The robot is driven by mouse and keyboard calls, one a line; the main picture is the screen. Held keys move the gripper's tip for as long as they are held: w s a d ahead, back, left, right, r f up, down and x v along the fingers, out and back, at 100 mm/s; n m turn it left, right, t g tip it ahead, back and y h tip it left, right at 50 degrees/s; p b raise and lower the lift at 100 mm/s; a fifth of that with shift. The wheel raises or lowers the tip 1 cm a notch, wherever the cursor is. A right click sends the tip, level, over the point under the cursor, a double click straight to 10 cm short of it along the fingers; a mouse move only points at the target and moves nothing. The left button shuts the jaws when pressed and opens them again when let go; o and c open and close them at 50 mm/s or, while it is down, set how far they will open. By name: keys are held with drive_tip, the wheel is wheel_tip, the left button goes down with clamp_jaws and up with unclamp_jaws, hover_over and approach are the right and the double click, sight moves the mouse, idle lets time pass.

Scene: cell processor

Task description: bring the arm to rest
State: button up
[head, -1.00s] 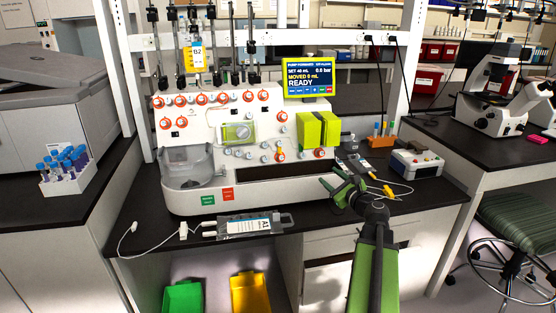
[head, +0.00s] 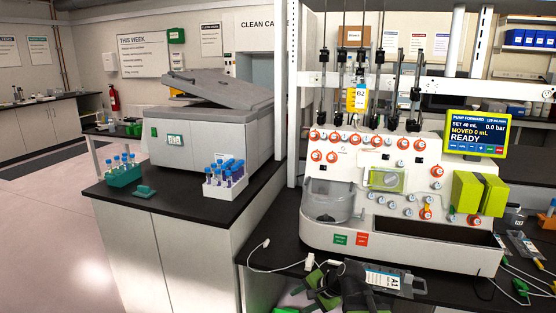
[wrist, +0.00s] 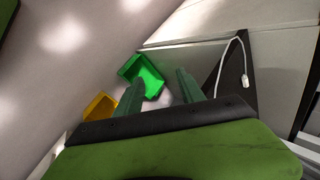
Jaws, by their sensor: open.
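My gripper (head: 314,288) shows at the bottom of the head view, in front of the bench edge and left of the bag labelled A1 (head: 388,280). In the wrist view its two green fingers (wrist: 160,80) are spread apart with nothing between them. They point down toward the floor, where a green bin (wrist: 150,75) and a yellow bin (wrist: 101,107) stand. The rest of my arm is mostly below the head view's edge.
The cell processor (head: 400,160) stands on the dark bench behind my gripper. A tube rack (head: 225,187) is on the left bench. Floor at the far left is clear.

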drive_tip(key=s+d+f+n+g+h, duration=0.5)
drive_tip(key=s+d+n+h, duration=0.1)
drive_tip(key=s+d+n, duration=0.3)
wheel_tip(320, 180, up, 14)
drive_tip(key=s+p, duration=0.1)
drive_tip(key=p, duration=1.2)
drive_tip(key=shift+p, duration=0.35)
drive_tip(key=shift+c, duration=1.1)
